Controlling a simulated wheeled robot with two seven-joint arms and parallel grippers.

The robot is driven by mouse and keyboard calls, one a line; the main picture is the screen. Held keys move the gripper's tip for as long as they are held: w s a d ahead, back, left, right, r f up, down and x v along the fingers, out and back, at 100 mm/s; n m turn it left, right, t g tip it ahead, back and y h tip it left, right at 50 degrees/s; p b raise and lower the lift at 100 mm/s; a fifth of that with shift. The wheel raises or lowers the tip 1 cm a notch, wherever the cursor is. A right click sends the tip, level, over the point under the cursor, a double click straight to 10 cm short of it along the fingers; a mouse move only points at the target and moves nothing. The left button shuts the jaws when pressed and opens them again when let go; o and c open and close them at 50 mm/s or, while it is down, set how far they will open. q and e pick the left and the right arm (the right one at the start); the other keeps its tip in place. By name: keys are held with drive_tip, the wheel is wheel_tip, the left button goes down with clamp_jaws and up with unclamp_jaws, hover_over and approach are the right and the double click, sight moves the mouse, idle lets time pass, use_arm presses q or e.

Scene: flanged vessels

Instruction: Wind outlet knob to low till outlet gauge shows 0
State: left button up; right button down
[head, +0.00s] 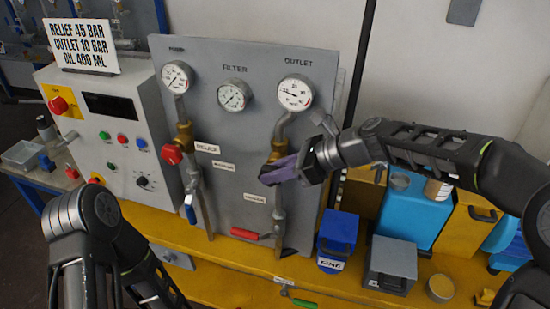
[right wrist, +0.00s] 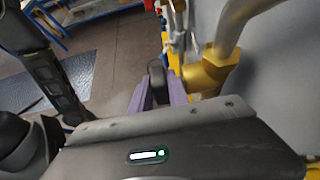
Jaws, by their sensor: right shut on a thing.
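The outlet gauge (head: 295,93) is a round white dial at the upper right of the grey panel, under the label OUTLET. Its needle seems to lie toward the left of the dial; the figure is too small to read. Below it, a brass valve body (head: 279,147) sits on the outlet pipe. My right gripper (head: 275,174) reaches in from the right, its purple fingers shut on the black outlet knob (right wrist: 157,76). The knob sticks out from the brass fitting (right wrist: 205,73) and is mostly hidden in the head view. My left arm shows at lower left, its gripper out of view.
A red relief knob (head: 171,154) and a blue lever (head: 190,213) are on the left pipe. A red lever (head: 245,234) is low on the panel. A blue box (head: 338,236) and a grey box (head: 391,264) stand on the yellow bench at right.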

idle(0.3)
drive_tip(key=c, duration=1.5)
unclamp_jaws()
drive_tip(key=shift+c, duration=0.2)
drive_tip(key=b+v, duration=0.1)
drive_tip(key=v, duration=0.6)
drive_tip(key=shift+d+r, duration=0.25)
drive_tip(key=shift+r, duration=0.05)
drive_tip(key=shift+s, duration=0.1)
